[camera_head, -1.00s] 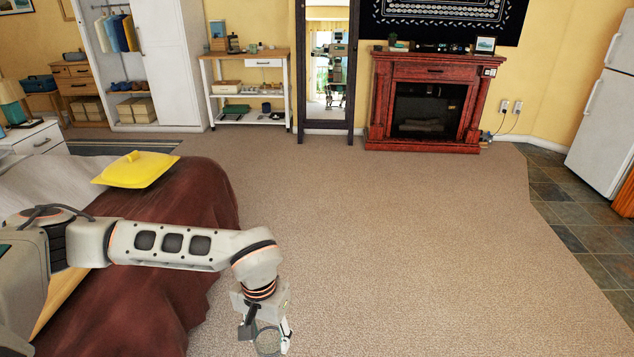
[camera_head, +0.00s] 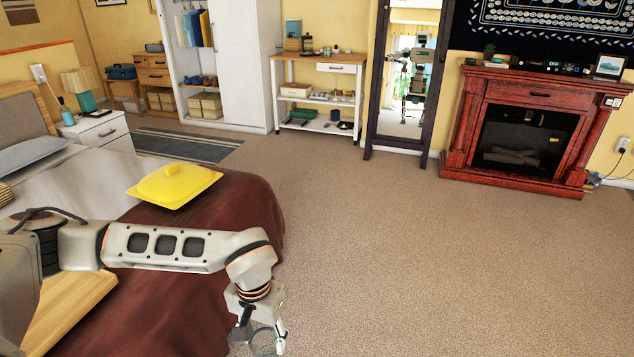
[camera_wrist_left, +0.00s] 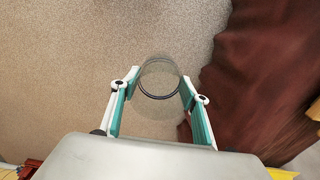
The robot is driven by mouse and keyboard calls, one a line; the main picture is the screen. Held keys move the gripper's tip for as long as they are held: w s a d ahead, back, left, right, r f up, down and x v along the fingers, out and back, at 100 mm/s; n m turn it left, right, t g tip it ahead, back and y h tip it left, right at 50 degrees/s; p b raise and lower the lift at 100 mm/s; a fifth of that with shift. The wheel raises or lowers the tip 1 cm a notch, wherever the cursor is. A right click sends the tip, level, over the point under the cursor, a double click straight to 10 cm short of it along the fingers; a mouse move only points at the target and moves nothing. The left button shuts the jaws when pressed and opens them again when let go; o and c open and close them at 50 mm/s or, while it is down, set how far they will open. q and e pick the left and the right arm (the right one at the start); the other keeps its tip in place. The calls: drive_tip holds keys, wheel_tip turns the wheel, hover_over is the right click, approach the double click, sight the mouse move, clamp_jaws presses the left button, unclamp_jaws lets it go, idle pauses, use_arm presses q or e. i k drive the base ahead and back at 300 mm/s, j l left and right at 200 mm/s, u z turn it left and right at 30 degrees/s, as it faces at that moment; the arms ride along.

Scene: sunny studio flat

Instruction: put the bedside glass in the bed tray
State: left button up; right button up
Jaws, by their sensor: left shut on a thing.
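My left gripper (camera_head: 262,338) is shut on a clear glass (camera_head: 264,345), held over the carpet beside the bed's brown cover. In the left wrist view the see-through glass (camera_wrist_left: 160,88) sits between the two fingers (camera_wrist_left: 160,108), with a dark ring visible through it. A light wooden surface (camera_head: 78,303) shows on the bed below my left arm; it may be the bed tray, but my arm hides part of it. My right gripper is not in view.
The bed with its brown cover (camera_head: 165,312) fills the lower left, with a yellow lidded dish (camera_head: 174,186) on it. A white nightstand (camera_head: 98,134) with a lamp (camera_head: 80,88) stands behind. Open carpet (camera_head: 400,260) lies to the right, before a red fireplace (camera_head: 530,125).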

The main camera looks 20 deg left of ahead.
sight(45, 317)
drive_tip(key=i+u, duration=0.4)
drive_tip(key=i+l+u, duration=0.4)
drive_tip(key=i+u, duration=0.2)
drive_tip(key=u, duration=0.2)
drive_tip(key=i+u, duration=0.25)
drive_tip(key=u, duration=0.15)
drive_tip(key=i+u, duration=0.2)
drive_tip(key=u, duration=0.25)
